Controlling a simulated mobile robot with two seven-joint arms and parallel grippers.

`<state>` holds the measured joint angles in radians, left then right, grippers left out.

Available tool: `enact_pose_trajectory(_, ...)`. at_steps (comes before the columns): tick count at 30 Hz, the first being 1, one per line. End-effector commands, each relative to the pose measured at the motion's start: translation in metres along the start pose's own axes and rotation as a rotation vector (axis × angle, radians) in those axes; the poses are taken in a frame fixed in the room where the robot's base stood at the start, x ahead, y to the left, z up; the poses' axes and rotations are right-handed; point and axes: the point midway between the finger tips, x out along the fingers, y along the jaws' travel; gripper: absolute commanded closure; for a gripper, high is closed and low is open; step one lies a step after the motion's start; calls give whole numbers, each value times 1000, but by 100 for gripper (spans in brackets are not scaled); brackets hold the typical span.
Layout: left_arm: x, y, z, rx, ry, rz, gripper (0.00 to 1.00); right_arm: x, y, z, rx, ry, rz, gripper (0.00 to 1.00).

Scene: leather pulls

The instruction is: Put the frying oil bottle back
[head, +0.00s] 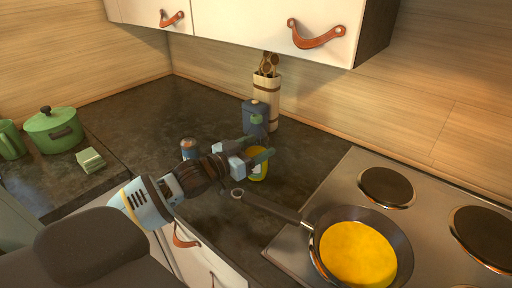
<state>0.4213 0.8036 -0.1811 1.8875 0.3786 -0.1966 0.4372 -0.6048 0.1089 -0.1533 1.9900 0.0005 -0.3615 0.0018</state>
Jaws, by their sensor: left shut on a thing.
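The yellow frying oil bottle (259,170) is at my left gripper (262,150), over the dark counter (215,105) left of the stove. My left gripper is shut on the bottle, and its fingers hide much of it. I cannot tell whether the bottle's base touches the counter. My right gripper is out of view.
A dark blue container (254,117) and a utensil holder (267,92) stand close behind my gripper.

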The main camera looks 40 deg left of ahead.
Motion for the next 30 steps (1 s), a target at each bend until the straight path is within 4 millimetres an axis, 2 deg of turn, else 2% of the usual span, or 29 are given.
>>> enact_pose_trajectory(4,0,0,1,1,4,1,78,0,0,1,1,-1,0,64)
enact_pose_trajectory(5,0,0,4,0,0,0,36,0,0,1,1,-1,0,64)
enact_pose_trajectory(10,0,0,3,0,0,0,16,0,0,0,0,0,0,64)
enact_pose_trajectory(21,-1,0,-1,0,0,0,16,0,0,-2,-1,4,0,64)
enact_pose_trajectory(30,-34,0,1,0,-4,1,16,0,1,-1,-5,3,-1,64)
